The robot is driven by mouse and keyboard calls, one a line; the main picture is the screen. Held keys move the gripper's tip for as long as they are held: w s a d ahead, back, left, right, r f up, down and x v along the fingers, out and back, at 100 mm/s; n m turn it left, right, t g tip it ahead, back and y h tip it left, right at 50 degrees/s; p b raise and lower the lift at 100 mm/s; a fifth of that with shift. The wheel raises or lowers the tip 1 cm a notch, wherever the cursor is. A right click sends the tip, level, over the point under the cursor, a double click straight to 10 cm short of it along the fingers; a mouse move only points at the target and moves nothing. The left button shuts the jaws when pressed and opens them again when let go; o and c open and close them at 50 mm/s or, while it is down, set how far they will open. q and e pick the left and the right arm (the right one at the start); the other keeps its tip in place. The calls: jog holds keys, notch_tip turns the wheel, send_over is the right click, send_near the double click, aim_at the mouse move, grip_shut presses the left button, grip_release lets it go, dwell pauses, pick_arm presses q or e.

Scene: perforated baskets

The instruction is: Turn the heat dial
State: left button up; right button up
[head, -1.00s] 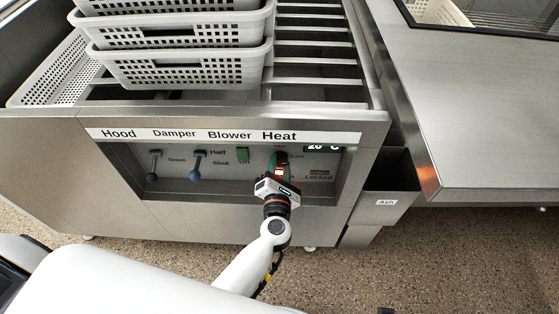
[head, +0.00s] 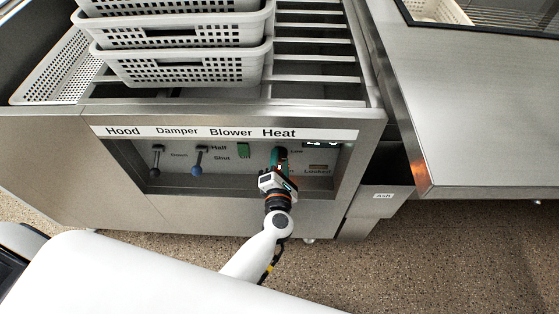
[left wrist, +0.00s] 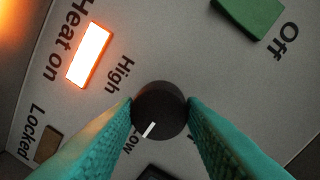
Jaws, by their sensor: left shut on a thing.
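The heat dial (left wrist: 160,110) is a dark round knob with a white mark, seen in the left wrist view. The mark points down and left, close to the partly covered word "Low"; "High" is printed to the upper left. My left gripper (left wrist: 160,115) has its green fingers shut on the dial, one on each side. In the head view my left gripper (head: 280,157) reaches the panel under the "Heat" label and hides the dial. The "Heat on" lamp (left wrist: 90,55) glows orange. My right gripper is not in view.
The green blower switch (head: 243,150) reads "Off". Two levers, damper (head: 198,160) and hood (head: 156,160), are to the left. The "Locked" lamp (left wrist: 47,144) is dull. White perforated baskets (head: 185,68) stack on rails above. An ash bin (head: 375,200) stands right.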

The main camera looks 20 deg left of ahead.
pick_arm(q)
jog(key=o, duration=1)
jog(key=v, duration=1.2)
